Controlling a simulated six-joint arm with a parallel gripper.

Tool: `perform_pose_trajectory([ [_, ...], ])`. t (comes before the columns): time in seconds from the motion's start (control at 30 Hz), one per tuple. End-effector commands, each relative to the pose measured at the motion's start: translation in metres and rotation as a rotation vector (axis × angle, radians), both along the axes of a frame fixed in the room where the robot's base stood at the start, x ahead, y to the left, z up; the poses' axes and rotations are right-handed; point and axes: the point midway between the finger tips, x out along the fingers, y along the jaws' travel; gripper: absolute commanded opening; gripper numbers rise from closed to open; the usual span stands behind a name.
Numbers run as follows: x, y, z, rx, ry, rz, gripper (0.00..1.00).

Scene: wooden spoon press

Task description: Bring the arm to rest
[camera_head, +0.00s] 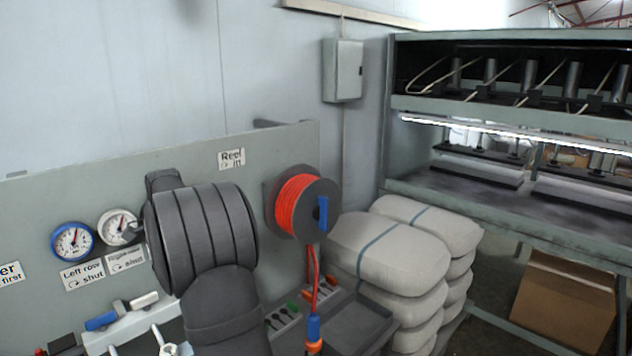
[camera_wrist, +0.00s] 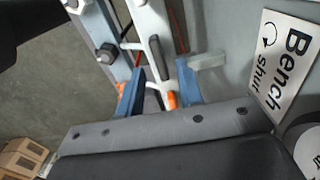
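My arm (camera_head: 205,240) stands raised as dark grey, ribbed links in the middle of the head view, in front of the panel. My gripper (camera_wrist: 160,65) shows in the wrist view as two blue fingers, set apart above a grey bolted plate. I see nothing held between them; a white pipe or lever with an orange end lies behind the gap. I cannot tell whether the fingers touch it. The head view does not show the gripper.
The grey panel (camera_head: 100,190) carries two gauges, labels and a red hose reel (camera_head: 296,205). Blue and white levers stand at its foot. Stacked sacks (camera_head: 390,255), a press rack (camera_head: 500,185) and a cardboard box (camera_head: 563,300) stand to the right. A "Bench shut" label (camera_wrist: 284,65) is close by the gripper.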

Motion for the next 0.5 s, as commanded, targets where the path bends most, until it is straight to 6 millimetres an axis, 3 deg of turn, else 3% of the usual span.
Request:
perform_pose_trajectory([
  [0.5,0.001,0.000,0.103,0.002,-0.004,0.000,0.34],
])
